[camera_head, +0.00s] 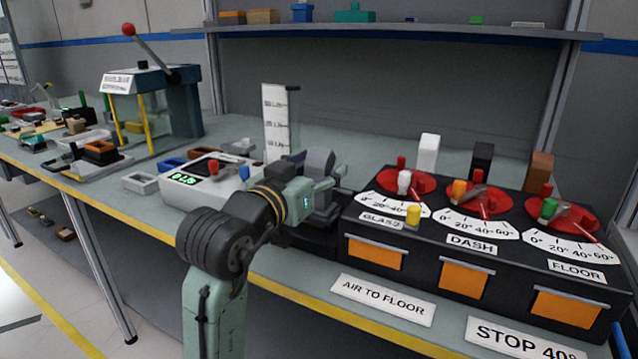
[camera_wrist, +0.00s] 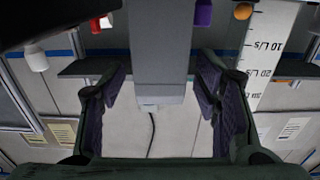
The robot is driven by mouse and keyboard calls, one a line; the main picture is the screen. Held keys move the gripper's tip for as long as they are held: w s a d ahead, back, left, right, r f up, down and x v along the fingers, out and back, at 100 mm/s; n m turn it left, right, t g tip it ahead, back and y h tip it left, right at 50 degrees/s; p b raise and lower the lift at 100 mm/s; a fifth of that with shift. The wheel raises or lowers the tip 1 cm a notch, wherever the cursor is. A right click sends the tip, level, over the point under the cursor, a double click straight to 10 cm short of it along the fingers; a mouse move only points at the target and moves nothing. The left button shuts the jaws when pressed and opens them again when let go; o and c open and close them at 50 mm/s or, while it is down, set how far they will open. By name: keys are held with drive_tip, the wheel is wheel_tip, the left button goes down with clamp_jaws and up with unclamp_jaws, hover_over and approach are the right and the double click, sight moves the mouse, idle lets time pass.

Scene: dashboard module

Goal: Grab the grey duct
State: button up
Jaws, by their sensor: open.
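The grey duct (camera_head: 319,163) is the dark grey upright piece at the middle of the bench, partly hidden by my gripper (camera_head: 322,186) in the head view. In the wrist view a grey block (camera_wrist: 160,50), seemingly this duct, hangs from the top of the picture between my two open fingers (camera_wrist: 158,82). A narrow gap shows on each side of it, so I see no clear grip. How deep it sits between the fingers is hard to tell.
A black panel (camera_head: 420,262) with red dials and orange drawers stands close on the right. A white graduated scale (camera_head: 280,122) rises behind the duct. A white box with a green display (camera_head: 190,184) is on the left. A shelf (camera_head: 400,31) crosses above the bench.

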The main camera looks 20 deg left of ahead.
drive_tip(key=shift+w, duration=0.35)
drive_tip(key=shift+c, duration=0.2)
drive_tip(key=c, duration=1.2)
